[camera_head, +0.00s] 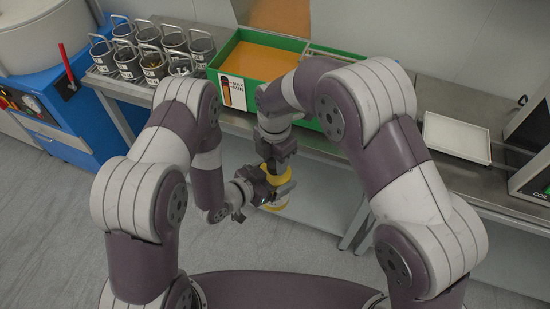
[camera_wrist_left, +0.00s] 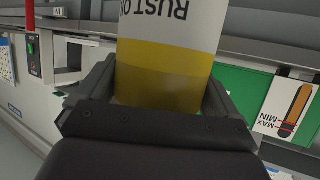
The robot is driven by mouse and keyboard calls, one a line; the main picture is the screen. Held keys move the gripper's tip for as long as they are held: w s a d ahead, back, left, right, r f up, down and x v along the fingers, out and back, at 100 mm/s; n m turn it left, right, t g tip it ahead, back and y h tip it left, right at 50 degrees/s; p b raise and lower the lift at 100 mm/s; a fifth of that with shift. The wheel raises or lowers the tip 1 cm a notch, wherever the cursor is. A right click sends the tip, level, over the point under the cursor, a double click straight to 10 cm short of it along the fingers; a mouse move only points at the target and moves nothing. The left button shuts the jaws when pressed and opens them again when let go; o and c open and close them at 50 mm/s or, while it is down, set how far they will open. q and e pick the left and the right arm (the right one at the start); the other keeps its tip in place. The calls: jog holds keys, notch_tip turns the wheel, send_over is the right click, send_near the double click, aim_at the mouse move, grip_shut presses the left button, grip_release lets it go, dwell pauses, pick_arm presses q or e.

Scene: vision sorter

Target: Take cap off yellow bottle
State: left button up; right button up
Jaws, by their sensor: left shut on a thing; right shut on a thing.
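The yellow bottle (camera_head: 273,204) is held in the air in front of the bench, with yellow parts showing between my two grippers. In the left wrist view the bottle (camera_wrist_left: 158,75) has a yellow band and a white part with dark lettering, "RUST O", upside down in the picture. My left gripper (camera_head: 262,190) is shut on the bottle from the left, with a finger on each side of it. My right gripper (camera_head: 274,168) comes down from above and is shut at the bottle's upper end. The cap is hidden there, so I cannot tell whether it is on or off.
A green-rimmed crate (camera_head: 218,62) with orange-brown contents stands on the bench behind my grippers. Several metal baskets (camera_head: 152,62) stand left of it. A white tray (camera_head: 456,137) lies to the right. A blue machine (camera_head: 62,112) stands far left. The grey floor (camera_head: 255,250) is clear.

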aim_at(275, 163)
jog(key=n, duration=0.9)
jog(key=shift+n, duration=0.3)
jog(key=shift+r, duration=0.25)
jog(key=shift+r, duration=0.9)
jog(key=shift+r, duration=0.1)
jog(key=shift+r, duration=1.9)
